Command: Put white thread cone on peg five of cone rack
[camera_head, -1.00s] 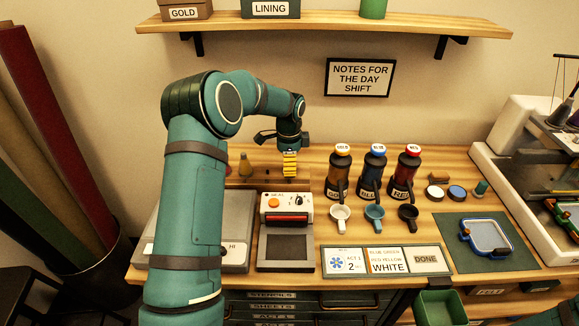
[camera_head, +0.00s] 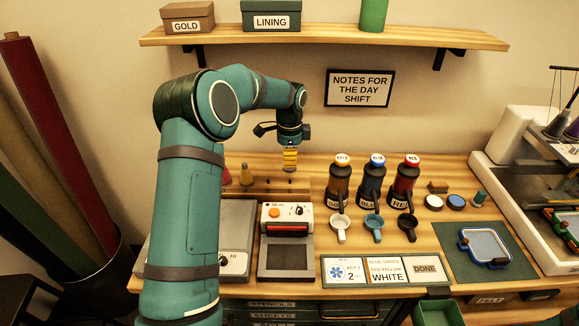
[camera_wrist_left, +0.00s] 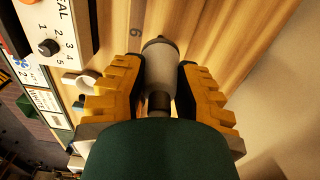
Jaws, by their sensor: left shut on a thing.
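The white thread cone (camera_wrist_left: 160,62) is between the yellow fingers of my left gripper (camera_wrist_left: 158,85) in the left wrist view. The fingers are shut on its sides; its far end looks grey and dark. In the head view my left gripper (camera_head: 290,161) points down above the right part of the wooden cone rack (camera_head: 262,194). The cone hardly shows there. A numeral 6 shows on the wood beside the cone in the wrist view. Two other cones, one red (camera_head: 227,176) and one tan (camera_head: 246,174), stand at the rack's left. My right gripper is out of view.
A sealing machine (camera_head: 287,217) stands in front of the rack, with a grey scale (camera_head: 236,225) left of it. Several capped bottles, including a gold-capped one (camera_head: 340,185), stand to the right. A shelf (camera_head: 330,37) hangs above.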

